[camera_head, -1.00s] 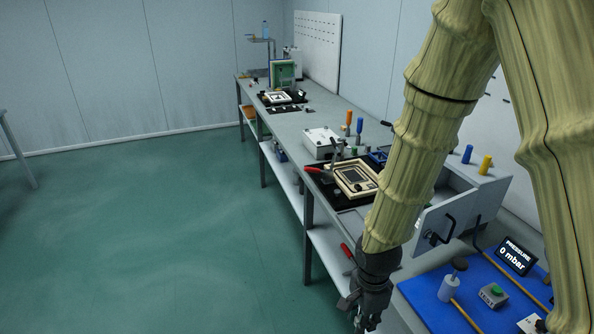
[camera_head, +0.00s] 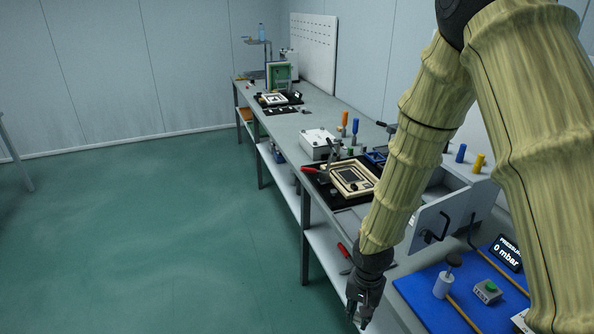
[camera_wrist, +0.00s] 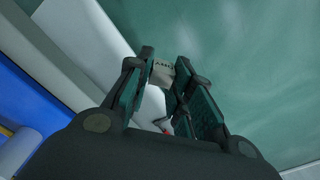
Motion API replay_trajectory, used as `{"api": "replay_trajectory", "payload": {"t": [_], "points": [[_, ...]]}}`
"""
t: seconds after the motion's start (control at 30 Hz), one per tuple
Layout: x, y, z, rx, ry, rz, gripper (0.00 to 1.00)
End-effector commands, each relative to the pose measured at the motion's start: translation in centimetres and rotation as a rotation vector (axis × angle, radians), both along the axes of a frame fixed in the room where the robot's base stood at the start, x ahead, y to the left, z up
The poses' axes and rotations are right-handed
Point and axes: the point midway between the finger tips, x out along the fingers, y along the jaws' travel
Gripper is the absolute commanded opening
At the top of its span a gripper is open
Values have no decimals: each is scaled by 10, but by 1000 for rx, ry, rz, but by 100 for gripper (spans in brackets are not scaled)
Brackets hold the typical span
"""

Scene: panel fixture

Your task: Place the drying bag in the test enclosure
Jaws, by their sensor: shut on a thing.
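My gripper (camera_head: 359,316) hangs low at the front edge of the bench, in front of the open enclosure. In the wrist view its two fingers are shut on a small pale drying bag (camera_wrist: 162,74), with partly readable dark lettering on it. The bag sits between the fingertips, above the green floor. The test enclosure looks to be the grey box (camera_head: 449,180) at the bench's right. Its front door (camera_head: 441,220), with a dark handle, stands open toward the bench front. My arm covers part of the box, and its inside is mostly hidden.
A blue mat (camera_head: 416,291) holds a white cylinder with a dark knob (camera_head: 443,285), a green-button box (camera_head: 487,291) and a pressure display (camera_head: 507,253) reading 0 mbar. A framed panel (camera_head: 353,178) with a red-handled clamp lies left of the enclosure.

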Motion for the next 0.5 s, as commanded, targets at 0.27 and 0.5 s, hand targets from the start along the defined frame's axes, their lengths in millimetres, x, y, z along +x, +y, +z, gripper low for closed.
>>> {"api": "replay_trajectory", "payload": {"t": [0.27,0.5], "points": [[21,-12,-26,-2,-1,338,12],[29,-17,-36,-5,-2,477,12]]}}
